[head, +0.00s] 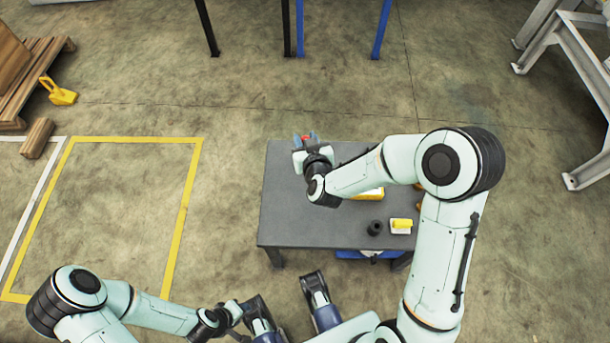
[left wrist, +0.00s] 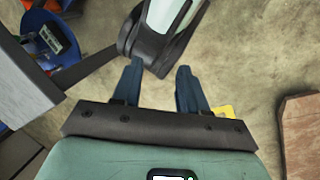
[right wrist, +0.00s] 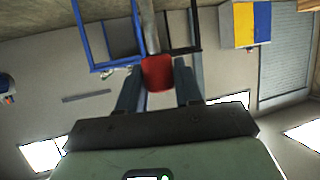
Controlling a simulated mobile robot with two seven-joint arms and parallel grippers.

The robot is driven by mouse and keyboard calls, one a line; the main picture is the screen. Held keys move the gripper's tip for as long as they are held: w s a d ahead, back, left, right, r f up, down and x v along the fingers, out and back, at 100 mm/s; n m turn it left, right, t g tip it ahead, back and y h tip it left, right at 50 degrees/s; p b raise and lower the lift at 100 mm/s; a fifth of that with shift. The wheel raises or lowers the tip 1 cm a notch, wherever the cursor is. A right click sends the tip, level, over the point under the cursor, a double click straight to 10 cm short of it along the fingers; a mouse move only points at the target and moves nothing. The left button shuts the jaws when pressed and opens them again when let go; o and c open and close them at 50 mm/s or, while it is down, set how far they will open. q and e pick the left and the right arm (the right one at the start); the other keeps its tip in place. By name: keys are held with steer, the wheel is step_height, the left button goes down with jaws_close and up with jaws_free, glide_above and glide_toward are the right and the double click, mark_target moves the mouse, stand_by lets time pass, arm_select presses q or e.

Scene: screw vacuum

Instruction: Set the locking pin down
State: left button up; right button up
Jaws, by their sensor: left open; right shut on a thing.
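The locking pin, a red piece (right wrist: 157,73) with a grey shaft (right wrist: 149,28), is between the fingers of my right gripper (right wrist: 158,88) in the right wrist view. A small red patch of it shows in the head view (head: 306,138). My right gripper is shut on it above the back left part of the grey table (head: 283,215). The gap between pin and tabletop cannot be judged. My left gripper (left wrist: 157,80) is open and empty in the left wrist view, off the table's front left side; its fingers are unclear in the head view.
A black cylinder (head: 375,228) and a yellow piece on a white block (head: 401,225) stand at the table's front right. A yellow object (head: 372,193) is partly hidden by my right arm. The table's left part looks clear. A blue bin (left wrist: 50,40) is below the table.

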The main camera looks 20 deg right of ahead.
step_height(320, 180, down, 15)
steer(key=b, duration=0.4)
steer(key=shift+r, duration=0.1)
arm_select(q)
steer(key=w+a+f+t+y, duration=0.1)
steer(key=w+a+f+t, duration=0.1)
steer(key=w+f, duration=0.3)
steer(key=shift+w+a+n, duration=0.3)
steer(key=shift+w+a, duration=0.4)
steer(key=shift+w, duration=0.15)
arm_select(e)
steer(key=shift+f, duration=0.3)
steer(key=o, duration=1)
arm_select(q)
steer(key=shift+a+f, duration=0.1)
arm_select(e)
steer(key=shift+o, duration=0.2)
